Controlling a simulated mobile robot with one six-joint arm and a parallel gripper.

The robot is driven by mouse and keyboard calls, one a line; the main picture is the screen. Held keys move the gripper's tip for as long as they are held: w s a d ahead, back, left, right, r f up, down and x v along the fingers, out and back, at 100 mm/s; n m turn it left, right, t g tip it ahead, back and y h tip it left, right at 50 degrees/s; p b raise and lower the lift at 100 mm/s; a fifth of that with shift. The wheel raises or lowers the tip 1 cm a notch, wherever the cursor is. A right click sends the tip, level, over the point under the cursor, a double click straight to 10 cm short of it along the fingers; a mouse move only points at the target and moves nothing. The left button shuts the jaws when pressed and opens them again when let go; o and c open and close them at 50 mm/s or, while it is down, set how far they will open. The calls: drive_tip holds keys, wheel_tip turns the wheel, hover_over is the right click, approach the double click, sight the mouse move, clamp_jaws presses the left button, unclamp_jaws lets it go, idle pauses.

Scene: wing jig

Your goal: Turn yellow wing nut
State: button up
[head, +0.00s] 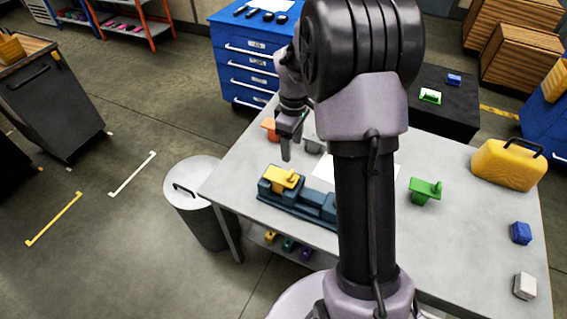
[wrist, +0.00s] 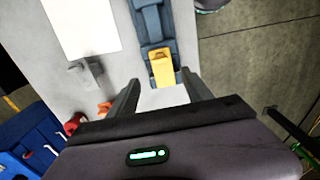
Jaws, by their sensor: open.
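The yellow wing nut (head: 283,178) sits on the left end of a dark blue-grey jig (head: 300,208) on the grey table. In the wrist view the yellow wing nut (wrist: 162,68) lies just beyond the fingertips, roughly centred between them, with the jig (wrist: 153,25) running away behind it. My gripper (head: 290,150) is above the table, a little behind and above the yellow piece in the head view. In the wrist view my gripper (wrist: 160,80) has its two fingers spread with nothing between them. My arm hides the jig's right end in the head view.
An orange piece (head: 269,126) and a grey piece (head: 313,144) stand behind the jig. A white sheet (head: 323,169) lies beside it. A green piece (head: 425,190), a yellow case (head: 507,165) and blue (head: 521,233) and white (head: 525,286) blocks are on the right.

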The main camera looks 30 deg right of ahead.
sight(290, 173)
wheel_tip(290, 173, down, 12)
drive_tip(key=b, duration=0.2)
drive_tip(key=shift+w+f+b, duration=0.1)
drive_tip(key=shift+f+b, duration=0.15)
drive_tip(key=shift+b, duration=0.15)
clamp_jaws()
drive_tip(key=m, duration=0.4)
drive_tip(key=m+b, duration=0.1)
drive_tip(key=m, duration=0.3)
drive_tip(key=shift+m, duration=0.4)
drive_tip(key=m+b, duration=0.1)
drive_tip(key=m, duration=0.3)
drive_tip(key=m+b, duration=0.1)
drive_tip(key=m, duration=0.4)
